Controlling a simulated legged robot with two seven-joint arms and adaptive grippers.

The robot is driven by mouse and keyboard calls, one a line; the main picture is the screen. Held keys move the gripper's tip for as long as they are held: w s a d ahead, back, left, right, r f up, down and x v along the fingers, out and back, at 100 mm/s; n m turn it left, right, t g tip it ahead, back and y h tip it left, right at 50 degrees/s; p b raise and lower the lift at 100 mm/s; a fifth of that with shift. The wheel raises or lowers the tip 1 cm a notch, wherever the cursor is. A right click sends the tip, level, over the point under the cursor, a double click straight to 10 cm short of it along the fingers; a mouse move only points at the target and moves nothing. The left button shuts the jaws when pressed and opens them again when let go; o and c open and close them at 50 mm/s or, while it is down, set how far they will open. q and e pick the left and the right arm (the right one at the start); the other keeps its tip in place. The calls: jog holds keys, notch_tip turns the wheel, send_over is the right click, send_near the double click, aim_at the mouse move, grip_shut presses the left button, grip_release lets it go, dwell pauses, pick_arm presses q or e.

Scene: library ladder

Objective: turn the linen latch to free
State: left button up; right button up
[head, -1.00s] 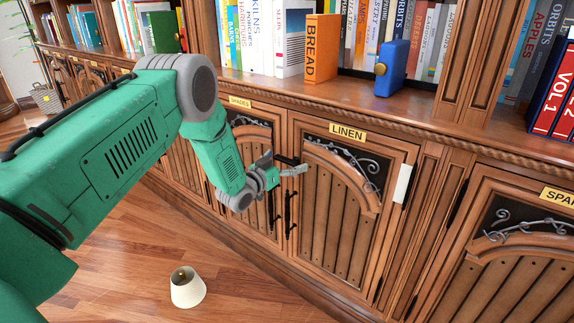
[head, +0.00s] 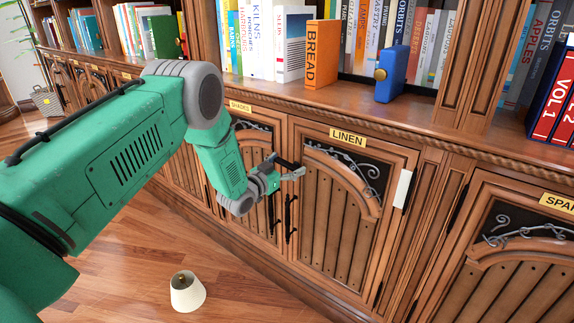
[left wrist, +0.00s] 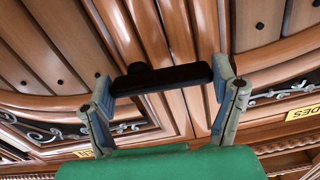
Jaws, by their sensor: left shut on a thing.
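The linen latch (head: 287,162) is a short black bar at the upper left edge of the wooden door (head: 322,235) under the yellow LINEN label (head: 348,137). My left gripper (head: 284,171) is at the latch, partly hiding it in the head view. In the left wrist view the black latch bar (left wrist: 165,78) spans between the two fingers of the left gripper (left wrist: 166,90), which are shut on its ends. The bar lies across the seam between two doors. My right gripper is not in view.
Black vertical handles (head: 291,218) hang below the latch on both doors. The shelf above holds an orange BREAD book (head: 322,52) and a blue block with a brass knob (head: 392,72). A cream lampshade-like object (head: 187,291) sits on the open floor.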

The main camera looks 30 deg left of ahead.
aim_at(299, 161)
pick_arm(q)
jog(key=m, duration=0.1)
jog(key=m+p, duration=0.1)
jog(key=m, duration=0.1)
jog(key=shift+d+r, duration=0.15)
jog(key=shift+r, duration=0.25)
jog(key=m, duration=0.1)
jog(key=m+p, duration=0.1)
jog(key=m, duration=0.1)
jog(key=shift+d+r, duration=0.15)
jog(key=shift+r, duration=0.05)
jog(key=m, duration=0.2)
jog(key=d+m+p, duration=0.1)
jog(key=m, duration=0.1)
jog(key=shift+r+m, duration=0.15)
jog(key=shift+m, duration=0.15)
jog(key=m, duration=0.3)
jog(key=shift+s+d, duration=0.1)
jog(key=shift+d, duration=0.15)
jog(key=shift+d+m, duration=0.3)
jog(key=shift+m, duration=1.1)
jog(key=shift+d+f+m, duration=0.1)
jog(key=shift+f+m, duration=0.15)
jog(key=shift+m, duration=0.05)
jog(key=o, duration=1)
jog(key=shift+o, duration=0.5)
jog(key=shift+r, duration=0.1)
